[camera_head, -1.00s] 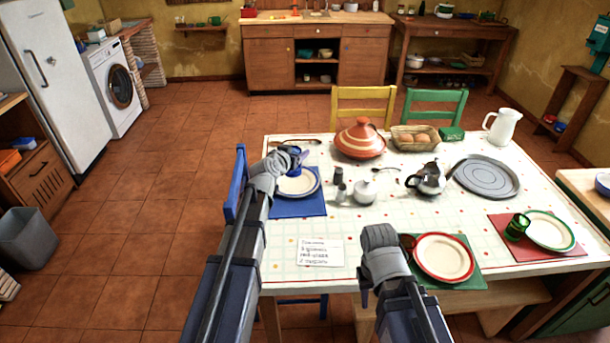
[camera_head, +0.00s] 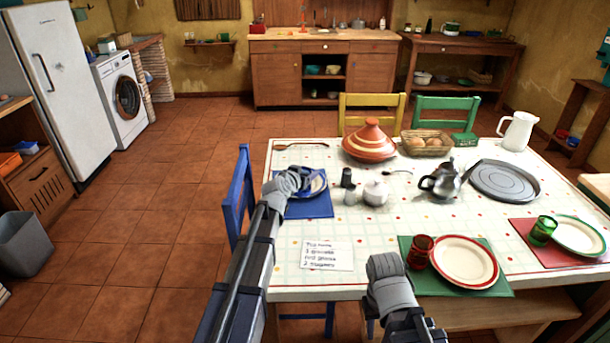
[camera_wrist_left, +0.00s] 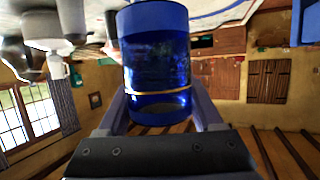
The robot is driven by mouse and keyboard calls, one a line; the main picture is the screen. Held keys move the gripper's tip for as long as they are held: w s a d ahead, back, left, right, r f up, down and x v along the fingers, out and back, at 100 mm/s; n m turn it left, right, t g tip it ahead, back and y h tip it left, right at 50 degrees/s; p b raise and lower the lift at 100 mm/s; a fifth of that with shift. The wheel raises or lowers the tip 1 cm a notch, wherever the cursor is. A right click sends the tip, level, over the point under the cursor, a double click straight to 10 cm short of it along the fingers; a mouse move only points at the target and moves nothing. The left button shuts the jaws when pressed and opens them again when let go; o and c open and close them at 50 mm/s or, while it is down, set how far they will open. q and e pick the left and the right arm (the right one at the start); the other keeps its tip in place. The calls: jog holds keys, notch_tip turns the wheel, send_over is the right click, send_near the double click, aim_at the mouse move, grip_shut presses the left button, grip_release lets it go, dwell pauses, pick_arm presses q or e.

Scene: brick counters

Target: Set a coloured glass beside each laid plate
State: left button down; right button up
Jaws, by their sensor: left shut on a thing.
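My left gripper (camera_head: 300,178) is over the blue mat (camera_head: 310,208), shut on a blue glass (camera_wrist_left: 157,60). In the head view the gripper mostly hides the glass and part of the blue-rimmed plate (camera_head: 319,184); I cannot tell whether the glass touches the table. A red glass (camera_head: 420,252) stands left of the red-rimmed plate (camera_head: 465,261) on a green mat (camera_head: 482,291). A green glass (camera_head: 543,231) stands left of the green-rimmed plate (camera_head: 578,236) on a red mat (camera_head: 548,255). My right gripper (camera_head: 372,318) is low at the table's front edge; its fingers are mostly hidden.
Dark shaker (camera_head: 347,178), white sugar pot (camera_head: 375,194), teapot (camera_head: 441,181), tagine (camera_head: 370,141), egg basket (camera_head: 427,144), grey tray (camera_head: 504,181) and white jug (camera_head: 517,131) occupy the table's middle and back. A note card (camera_head: 327,254) lies front left. A blue chair (camera_head: 238,195) stands at the left edge.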

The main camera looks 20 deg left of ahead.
aim_at(299, 195)
pick_arm(q)
jog(key=shift+f+b, duration=2.95)
jog(key=shift+f, duration=0.25)
jog(key=shift+f+b, duration=0.55)
grip_release()
jog(key=shift+s, duration=0.1)
jog(key=p+v, duration=0.2)
jog(key=v, duration=0.5)
jog(key=shift+s+r+p, duration=0.15)
jog(key=shift+s+p, duration=0.15)
jog(key=shift+p, duration=0.05)
